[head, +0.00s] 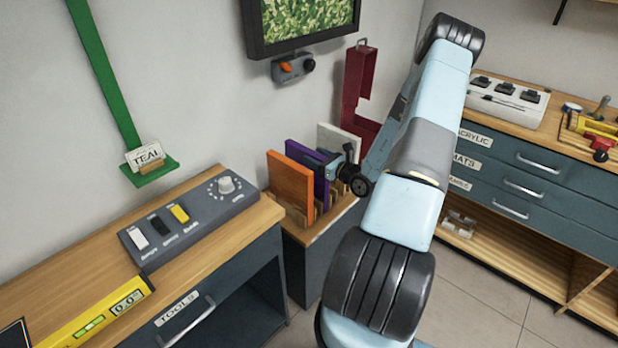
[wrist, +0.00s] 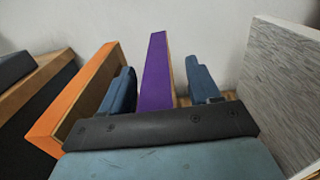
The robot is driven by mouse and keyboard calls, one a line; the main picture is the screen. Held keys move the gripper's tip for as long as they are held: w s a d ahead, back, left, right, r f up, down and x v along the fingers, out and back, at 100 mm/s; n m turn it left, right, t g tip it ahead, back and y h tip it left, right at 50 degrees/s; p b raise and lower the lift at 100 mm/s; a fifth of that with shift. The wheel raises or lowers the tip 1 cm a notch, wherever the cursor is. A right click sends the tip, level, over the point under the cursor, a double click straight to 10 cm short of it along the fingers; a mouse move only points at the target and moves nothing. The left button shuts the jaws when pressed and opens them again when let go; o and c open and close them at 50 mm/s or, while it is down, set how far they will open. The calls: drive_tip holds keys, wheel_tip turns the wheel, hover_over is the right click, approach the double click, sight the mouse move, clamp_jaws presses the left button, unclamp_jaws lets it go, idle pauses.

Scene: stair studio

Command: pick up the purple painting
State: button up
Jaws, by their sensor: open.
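The purple painting (head: 308,172) stands upright in a wooden slotted rack (head: 325,222), between an orange painting (head: 289,186) and a pale grey-white one (head: 340,141). My gripper (head: 338,168) is at the rack beside the purple painting, and partly hides it in the head view. In the wrist view the purple painting (wrist: 157,75) shows edge-on between the two blue fingers of my gripper (wrist: 160,88). The fingers are open, with a gap on each side of the painting. Its lower part is hidden behind the gripper body.
The orange panel (wrist: 85,90) is close to the left finger, and the grey textured panel (wrist: 280,90) is farther off at right. A workbench (head: 215,240) with a control box (head: 188,220) stands left of the rack. A dark red bracket (head: 357,90) is on the wall behind.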

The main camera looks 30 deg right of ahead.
drive_tip(key=shift+c, duration=0.3)
clamp_jaws()
idle(0.4)
